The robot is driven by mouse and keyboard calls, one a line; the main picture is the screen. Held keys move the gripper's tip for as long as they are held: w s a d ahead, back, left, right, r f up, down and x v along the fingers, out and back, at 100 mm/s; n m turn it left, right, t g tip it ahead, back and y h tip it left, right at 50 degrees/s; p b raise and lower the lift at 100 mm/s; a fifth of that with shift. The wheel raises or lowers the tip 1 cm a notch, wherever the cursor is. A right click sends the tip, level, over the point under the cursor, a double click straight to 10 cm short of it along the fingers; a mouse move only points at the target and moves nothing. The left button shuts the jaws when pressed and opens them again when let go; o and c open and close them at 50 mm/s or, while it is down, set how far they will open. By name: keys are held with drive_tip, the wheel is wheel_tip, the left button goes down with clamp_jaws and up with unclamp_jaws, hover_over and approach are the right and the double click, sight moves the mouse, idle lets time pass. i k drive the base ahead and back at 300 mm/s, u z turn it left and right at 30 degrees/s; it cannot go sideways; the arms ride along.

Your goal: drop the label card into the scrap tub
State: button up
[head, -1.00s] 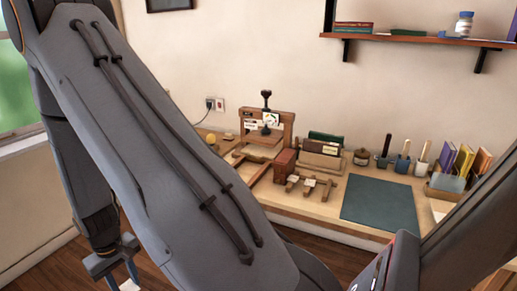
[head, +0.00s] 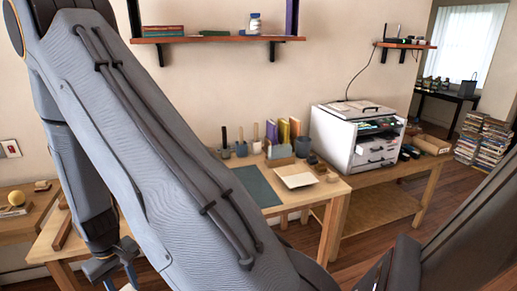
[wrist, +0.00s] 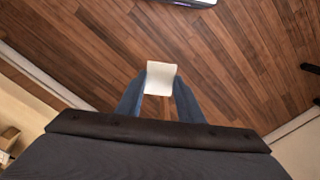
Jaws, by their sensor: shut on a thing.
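The label card (wrist: 161,76) is a small pale white piece between my two blue-grey fingers in the wrist view. My gripper (wrist: 160,97) is shut on it, above a wooden floor. In the head view my gripper (head: 118,279) hangs at the lower left, fingers pointing down, with only a sliver of white at its tips by the frame's bottom edge. I cannot pick out the scrap tub for certain. A dark grey bucket-like container (head: 467,89) stands on the far dark table by the window.
A wooden workbench (head: 330,190) holds a green mat (head: 258,187), a cream sheet (head: 295,176), tool pots and upright books. A white cabinet (head: 352,140) stands on a table to its right. Stacks of papers (head: 483,138) stand on the floor at far right. Wooden floor is open between.

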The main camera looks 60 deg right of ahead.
sight(302, 154)
drive_tip(key=z, duration=2.2)
drive_tip(key=i, duration=0.45)
drive_tip(key=k, duration=0.95)
drive_tip(key=u, duration=0.65)
drive_tip(key=i, duration=0.55)
drive_tip(key=z, duration=0.45)
